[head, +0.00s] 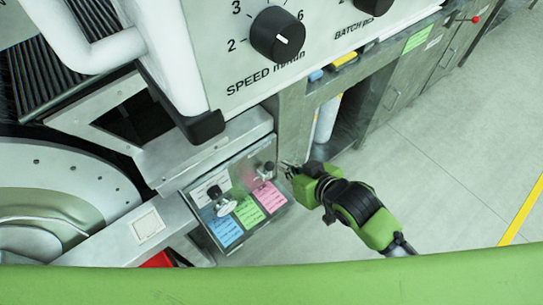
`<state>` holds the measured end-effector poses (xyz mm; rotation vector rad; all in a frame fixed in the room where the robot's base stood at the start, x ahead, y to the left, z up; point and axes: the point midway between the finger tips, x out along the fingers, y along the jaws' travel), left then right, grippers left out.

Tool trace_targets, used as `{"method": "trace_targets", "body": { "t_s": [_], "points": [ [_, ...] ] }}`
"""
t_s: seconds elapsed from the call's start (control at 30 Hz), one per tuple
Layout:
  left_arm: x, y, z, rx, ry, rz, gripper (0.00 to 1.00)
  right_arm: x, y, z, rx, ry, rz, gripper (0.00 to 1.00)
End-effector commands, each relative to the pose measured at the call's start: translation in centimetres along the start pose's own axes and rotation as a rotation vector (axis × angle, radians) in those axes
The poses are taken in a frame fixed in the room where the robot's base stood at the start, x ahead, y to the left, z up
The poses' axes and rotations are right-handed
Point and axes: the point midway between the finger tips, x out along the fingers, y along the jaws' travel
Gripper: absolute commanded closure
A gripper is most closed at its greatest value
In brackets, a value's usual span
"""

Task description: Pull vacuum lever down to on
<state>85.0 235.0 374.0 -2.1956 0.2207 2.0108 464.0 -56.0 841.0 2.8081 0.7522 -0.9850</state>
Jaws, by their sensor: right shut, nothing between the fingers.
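A small panel (186,212) with blue, green and pink labels sits low on the machine, left of the picture's middle. A dark-knobbed control (215,192) stands over its left part. A second small dark knob (269,167) is at its right end. I cannot tell which of them is the vacuum lever, and no on mark is readable. My right gripper (287,167) is shut and empty, its fingertips just right of the second knob. I cannot tell whether they touch it. My left gripper is not in view.
A white panel with a black speed dial (277,34) hangs above, with a dark-cornered edge (205,127) near the small panel. A large metal drum (60,185) is at left. Grey cabinets (400,85) run to the upper right. The floor (460,140) at right is clear.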

Motion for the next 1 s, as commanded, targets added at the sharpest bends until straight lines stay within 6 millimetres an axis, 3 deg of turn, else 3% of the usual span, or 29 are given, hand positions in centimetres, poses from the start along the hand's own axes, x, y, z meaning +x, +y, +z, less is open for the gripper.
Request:
{"method": "trace_targets", "body": {
  "t_s": [0.27,0.7,1.0],
  "points": [
    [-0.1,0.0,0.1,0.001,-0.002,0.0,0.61,1.6,0.1,-0.1,0.002,0.001,0.001,1.0],
    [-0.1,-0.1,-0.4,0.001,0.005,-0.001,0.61,8.4,0.0,0.0,0.0,0.0,0.001,1.0],
    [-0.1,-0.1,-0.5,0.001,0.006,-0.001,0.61,10.0,0.0,0.0,-0.001,0.0,0.001,1.0]
  ]
}}
